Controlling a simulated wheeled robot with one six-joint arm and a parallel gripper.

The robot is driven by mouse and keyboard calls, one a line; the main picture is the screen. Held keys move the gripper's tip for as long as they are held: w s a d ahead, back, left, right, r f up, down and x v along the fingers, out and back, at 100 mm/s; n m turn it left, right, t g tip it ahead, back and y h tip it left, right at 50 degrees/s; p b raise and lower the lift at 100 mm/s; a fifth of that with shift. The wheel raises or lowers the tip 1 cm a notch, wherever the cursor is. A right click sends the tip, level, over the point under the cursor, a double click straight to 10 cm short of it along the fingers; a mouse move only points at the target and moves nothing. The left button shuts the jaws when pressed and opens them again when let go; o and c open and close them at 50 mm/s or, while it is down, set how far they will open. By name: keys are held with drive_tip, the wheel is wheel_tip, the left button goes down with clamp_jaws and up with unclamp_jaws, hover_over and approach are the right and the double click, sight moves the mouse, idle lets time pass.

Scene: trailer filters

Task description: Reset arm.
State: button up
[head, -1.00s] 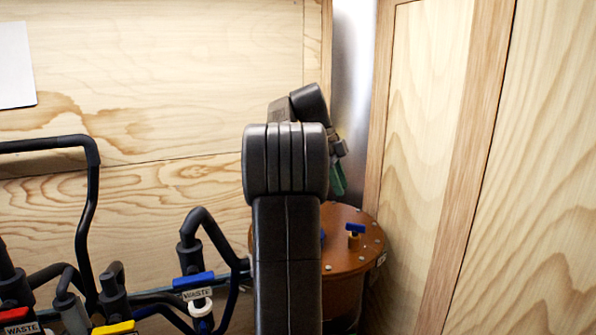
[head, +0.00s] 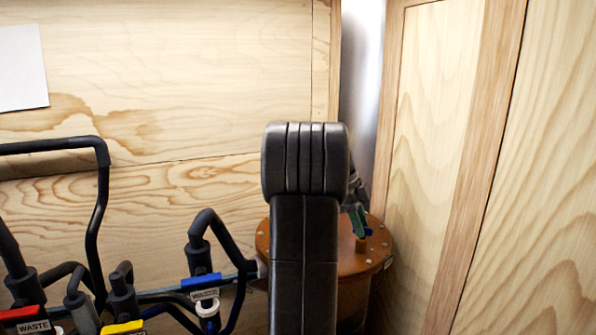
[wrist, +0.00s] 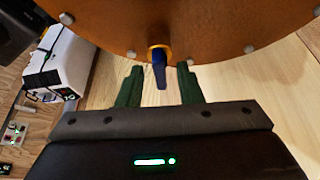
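My gripper (wrist: 157,90) shows in the wrist view with its two green fingers apart and nothing between them. A blue-handled valve (wrist: 160,70) with a yellow collar sits just beyond the fingertips, near the edge of the orange-brown round lid; whether a finger touches it I cannot tell. In the head view my arm covers much of the orange-brown drum (head: 262,240), and my green fingertip shows beside the blue handle at its right side.
Black pipes (head: 103,190) and valves with a blue handle (head: 201,281), a red handle (head: 20,314) and a yellow handle (head: 121,328) stand at the left. Wooden walls (head: 180,90) close in behind and at the right. A white box (wrist: 60,62) shows in the wrist view.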

drive_tip(key=shift+r, duration=0.1)
drive_tip(key=v, duration=1.3)
drive_tip(key=x, duration=1.3)
drive_tip(key=shift+f+n, duration=0.2)
drive_tip(key=shift+n, duration=0.1)
drive_tip(key=n, duration=0.1)
drive_tip(key=n+t+b, duration=0.1)
drive_tip(key=shift+s+n+h, duration=0.2)
drive_tip(key=shift+n+h, duration=0.1)
drive_tip(key=shift+n, duration=0.1)
drive_tip(key=n+t, duration=0.2)
drive_tip(key=n, duration=0.2)
drive_tip(key=shift+s+r+n, duration=0.1)
drive_tip(key=shift+n, duration=0.3)
